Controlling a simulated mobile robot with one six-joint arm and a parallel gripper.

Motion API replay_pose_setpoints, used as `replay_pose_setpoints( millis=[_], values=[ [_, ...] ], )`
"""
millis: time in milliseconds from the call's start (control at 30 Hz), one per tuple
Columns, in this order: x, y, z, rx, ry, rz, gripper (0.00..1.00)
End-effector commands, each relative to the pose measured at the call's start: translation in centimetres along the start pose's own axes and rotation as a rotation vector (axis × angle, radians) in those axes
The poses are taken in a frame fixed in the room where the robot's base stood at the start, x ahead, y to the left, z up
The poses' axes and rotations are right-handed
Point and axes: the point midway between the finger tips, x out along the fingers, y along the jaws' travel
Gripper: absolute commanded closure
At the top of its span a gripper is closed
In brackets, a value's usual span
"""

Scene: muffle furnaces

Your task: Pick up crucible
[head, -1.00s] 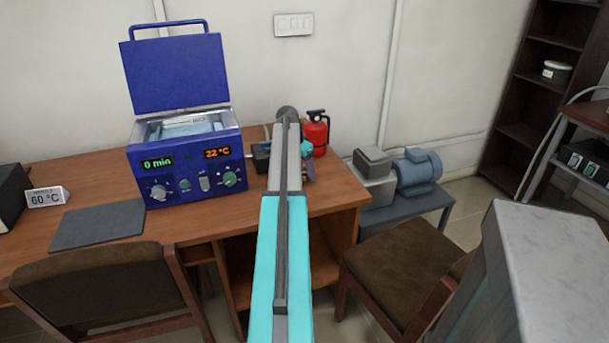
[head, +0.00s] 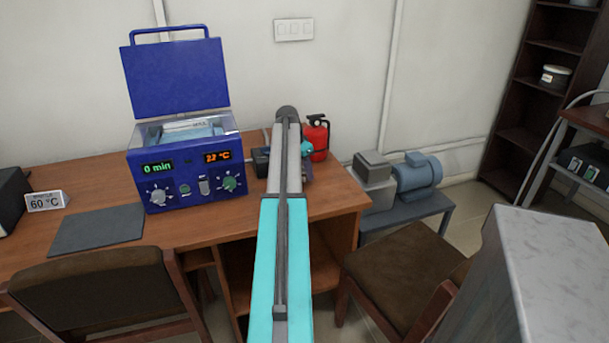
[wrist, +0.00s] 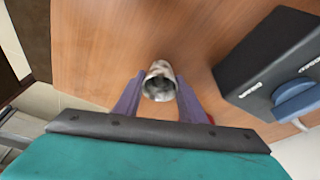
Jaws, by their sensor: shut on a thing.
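The crucible (wrist: 160,82) is a small grey-white cup with a dark, mottled inside, seen in the wrist view with its mouth towards the camera. My gripper (wrist: 159,92) has its two purple fingers on either side of the crucible, shut on it. The wooden desk top lies behind it in the wrist view; I cannot tell whether the crucible touches it. In the head view my arm hides the crucible and most of the gripper.
A blue bath unit (head: 183,165) with a raised lid stands on the desk (head: 110,178), left of my arm. A red fire extinguisher (head: 317,138) is just right of the arm. A dark box (wrist: 275,65) stands right of the gripper. Chairs (head: 105,285) stand in front.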

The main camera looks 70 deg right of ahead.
Motion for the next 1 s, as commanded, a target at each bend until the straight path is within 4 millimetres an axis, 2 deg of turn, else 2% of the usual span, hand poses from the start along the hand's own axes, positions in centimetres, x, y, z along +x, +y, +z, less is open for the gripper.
replay_pose_setpoints(
  millis=[200,467,1000],
  values=[
    [-1.9,0.1,-0.5,0.000,0.000,0.000,0.85],
    [-2.6,1.8,1.5,0.000,0.001,-0.001,0.85],
    [-4.9,6.3,6.7,0.001,0.001,-0.001,0.85]
  ],
)
